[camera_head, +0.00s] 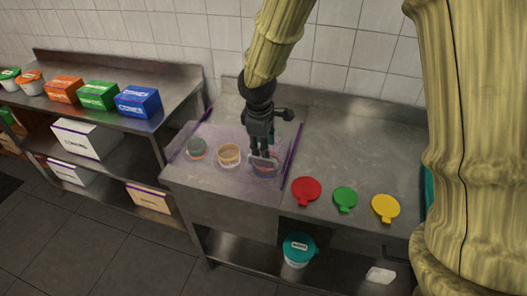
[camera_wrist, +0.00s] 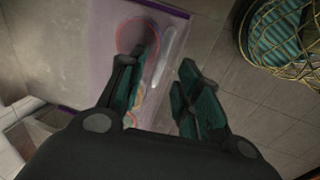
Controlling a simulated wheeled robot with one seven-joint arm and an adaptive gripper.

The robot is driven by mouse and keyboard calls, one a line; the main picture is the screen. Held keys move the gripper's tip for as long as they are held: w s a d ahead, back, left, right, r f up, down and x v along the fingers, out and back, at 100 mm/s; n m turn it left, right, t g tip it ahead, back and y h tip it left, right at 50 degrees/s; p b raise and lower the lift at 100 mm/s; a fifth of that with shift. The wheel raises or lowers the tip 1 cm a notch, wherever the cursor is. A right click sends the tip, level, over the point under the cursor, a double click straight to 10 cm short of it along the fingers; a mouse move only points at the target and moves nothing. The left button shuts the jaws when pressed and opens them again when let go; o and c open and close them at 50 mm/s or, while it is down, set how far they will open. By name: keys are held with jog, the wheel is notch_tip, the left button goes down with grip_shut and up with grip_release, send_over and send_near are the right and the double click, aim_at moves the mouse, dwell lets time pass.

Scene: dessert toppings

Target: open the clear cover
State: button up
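The clear cover (camera_head: 212,140), with a faint purple tint, lies down over round topping wells in the left part of the steel counter. Its bare surface also shows in the wrist view (camera_wrist: 100,20). A pale bar, apparently its handle (camera_wrist: 166,52), lies near the front edge. My gripper (camera_head: 264,154) points down over the cover's front right part, by the red-rimmed well (camera_head: 266,171). In the wrist view my gripper (camera_wrist: 158,80) has its fingers apart, with the bar beyond the gap between them. I cannot tell whether a finger touches the bar or cover.
Red (camera_head: 306,190), green (camera_head: 345,198) and yellow (camera_head: 385,207) lids lie on the counter to the right. Purple strips (camera_head: 292,155) flank the cover. A teal-lidded tub (camera_head: 298,250) stands on the shelf below. A side shelf with boxes (camera_head: 98,95) stands left.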

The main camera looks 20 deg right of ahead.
aim_at(264, 159)
jog(key=shift+s+f, duration=0.1)
jog(key=shift+f, duration=0.7)
jog(key=shift+w+d+f+p, duration=0.15)
jog(key=shift+f+p, duration=0.1)
jog(key=shift+f, duration=0.55)
jog(key=shift+w+d+f+p, duration=0.15)
jog(key=shift+f+p, duration=0.1)
jog(key=shift+f, duration=0.5)
jog(key=shift+w+f, duration=0.1)
grip_shut()
